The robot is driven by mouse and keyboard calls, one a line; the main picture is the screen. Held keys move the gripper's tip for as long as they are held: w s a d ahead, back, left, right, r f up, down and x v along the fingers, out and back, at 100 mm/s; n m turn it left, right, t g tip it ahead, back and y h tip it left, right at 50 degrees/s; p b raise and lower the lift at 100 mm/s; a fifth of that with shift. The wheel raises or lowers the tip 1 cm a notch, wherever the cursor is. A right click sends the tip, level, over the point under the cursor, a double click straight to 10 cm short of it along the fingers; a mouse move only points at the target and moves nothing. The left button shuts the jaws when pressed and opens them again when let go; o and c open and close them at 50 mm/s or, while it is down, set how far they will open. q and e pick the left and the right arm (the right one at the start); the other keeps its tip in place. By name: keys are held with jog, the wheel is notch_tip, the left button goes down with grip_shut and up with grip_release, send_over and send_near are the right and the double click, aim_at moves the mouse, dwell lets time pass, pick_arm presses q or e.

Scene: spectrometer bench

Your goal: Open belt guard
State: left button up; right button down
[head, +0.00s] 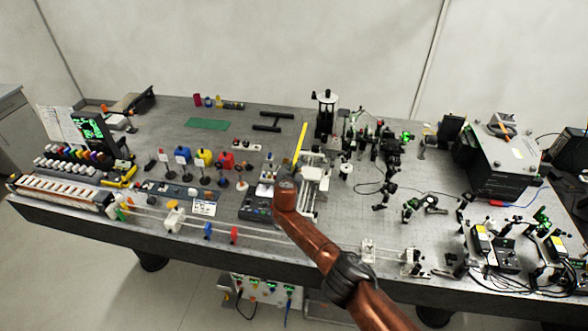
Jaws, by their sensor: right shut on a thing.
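My right arm comes in from the bottom right, and its wrist bends over the middle of the bench. My right gripper (304,168) is small at this distance and partly hidden by the wrist, at a pale metal mechanism (315,178). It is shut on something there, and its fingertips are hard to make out. A yellow bar (300,142) stands at a slant just behind, and looks like the belt guard, though I cannot be sure. My left gripper is not in view.
A dark control box (257,204) sits left of my wrist. Rails with red and blue blocks (234,235) run along the front edge. Optical mounts and a large dark instrument (497,160) fill the right. The green mat (207,125) lies at back left, with bare bench around it.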

jog(key=shift+s+a+f, duration=0.1)
jog(key=shift+f, duration=0.2)
jog(key=c, duration=2.4)
grip_release()
jog(key=shift+w+a, duration=0.1)
jog(key=shift+w, duration=0.1)
jog(key=shift+r, duration=0.15)
jog(key=shift+s, duration=0.15)
jog(key=shift+s+a+r, duration=0.15)
jog(key=shift+s+r, duration=0.05)
jog(key=shift+s, duration=0.45)
jog(key=shift+v, duration=5.15)
